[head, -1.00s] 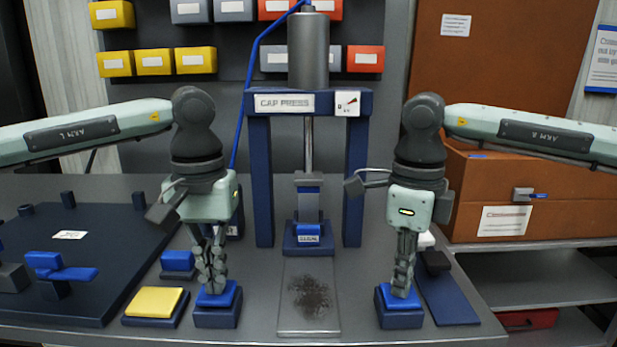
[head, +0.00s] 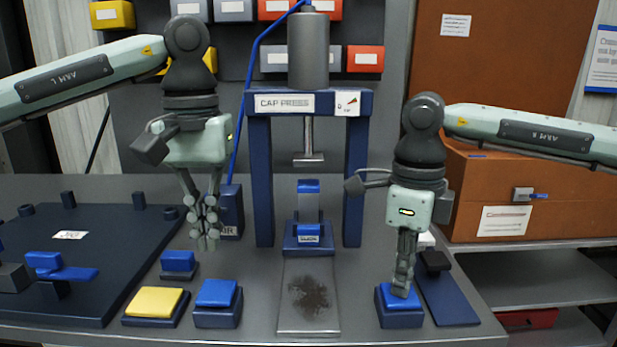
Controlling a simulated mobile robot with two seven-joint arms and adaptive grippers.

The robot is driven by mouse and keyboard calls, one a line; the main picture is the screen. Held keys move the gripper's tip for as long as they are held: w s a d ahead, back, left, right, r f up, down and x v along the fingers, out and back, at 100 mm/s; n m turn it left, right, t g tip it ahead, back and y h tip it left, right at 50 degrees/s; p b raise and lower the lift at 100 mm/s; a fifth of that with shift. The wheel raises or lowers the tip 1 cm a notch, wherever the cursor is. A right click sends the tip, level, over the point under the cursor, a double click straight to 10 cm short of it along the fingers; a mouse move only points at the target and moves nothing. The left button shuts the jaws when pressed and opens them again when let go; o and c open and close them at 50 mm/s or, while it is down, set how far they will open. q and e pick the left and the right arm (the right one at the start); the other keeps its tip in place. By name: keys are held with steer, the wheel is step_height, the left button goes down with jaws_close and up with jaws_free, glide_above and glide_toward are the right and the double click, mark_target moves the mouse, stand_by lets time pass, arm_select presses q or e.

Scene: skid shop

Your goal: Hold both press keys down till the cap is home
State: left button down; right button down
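The cap press (head: 258,170) stands at the back middle, its ram (head: 308,157) raised. Below the ram, clearly apart from it, a blue cap (head: 308,186) sits on a grey part in the blue holder (head: 308,238). The left press key (head: 216,293) is a blue button on a dark blue base, with nothing touching it. My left gripper (head: 207,245) is above and behind that key, fingers together and empty. My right gripper (head: 402,292) has its shut fingertips on the right press key (head: 385,298), covering part of it.
A yellow pad (head: 155,302) and a small blue block (head: 178,261) lie left of the left key. A dark board (head: 90,260) with pegs fills the left side. A brown cabinet (head: 580,205) stands at right. A stained plate (head: 309,325) lies between the keys.

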step_height(320, 180, up, 8)
stand_by(1.1)
stand_by(1.3)
